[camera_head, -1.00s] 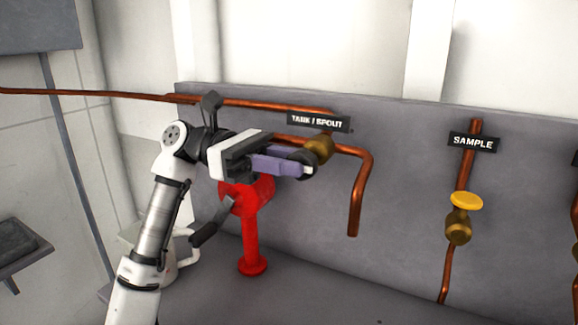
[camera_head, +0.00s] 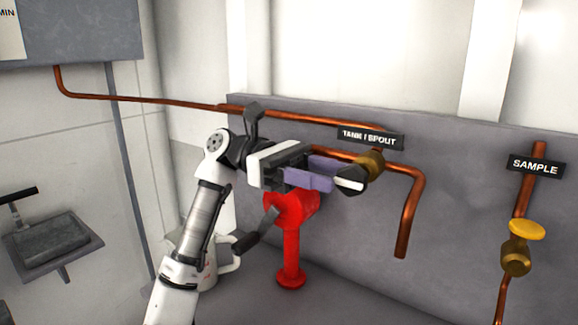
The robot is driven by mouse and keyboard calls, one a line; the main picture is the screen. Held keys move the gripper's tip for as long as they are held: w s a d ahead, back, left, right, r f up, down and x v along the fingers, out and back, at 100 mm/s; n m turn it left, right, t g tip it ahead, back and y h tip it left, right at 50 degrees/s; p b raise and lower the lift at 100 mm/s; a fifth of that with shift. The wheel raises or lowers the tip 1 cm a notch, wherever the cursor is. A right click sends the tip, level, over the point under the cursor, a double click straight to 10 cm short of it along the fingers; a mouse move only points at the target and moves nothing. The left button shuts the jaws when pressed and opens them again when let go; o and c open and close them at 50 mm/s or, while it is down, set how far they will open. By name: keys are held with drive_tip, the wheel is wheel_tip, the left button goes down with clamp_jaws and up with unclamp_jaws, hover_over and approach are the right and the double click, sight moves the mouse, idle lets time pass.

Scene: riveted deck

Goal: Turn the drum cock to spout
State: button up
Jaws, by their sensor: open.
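The drum cock is a brass valve (camera_head: 371,166) on copper pipe under the "TANK / SPOUT" label (camera_head: 370,138). Its black-and-white handle (camera_head: 350,180) sticks out toward the lower left of the valve body. A copper spout (camera_head: 406,225) bends down to the right of it. My gripper (camera_head: 334,173) has purple fingers and is open. Its fingertips are right at the handle, which shows at the finger ends. I cannot tell whether the fingers touch it. My arm comes up from the lower left.
A red hand pump (camera_head: 290,240) with a dark lever stands below my gripper. A white jug (camera_head: 222,262) is partly behind my arm. A "SAMPLE" valve with a yellow knob (camera_head: 526,229) is at the right. A grey basin (camera_head: 55,245) is at the far left.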

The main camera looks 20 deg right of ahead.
drive_tip(key=v, duration=1.1)
drive_tip(key=shift+w+a+b, duration=0.15)
drive_tip(key=shift+a+b, duration=0.1)
drive_tip(key=shift+b, duration=0.15)
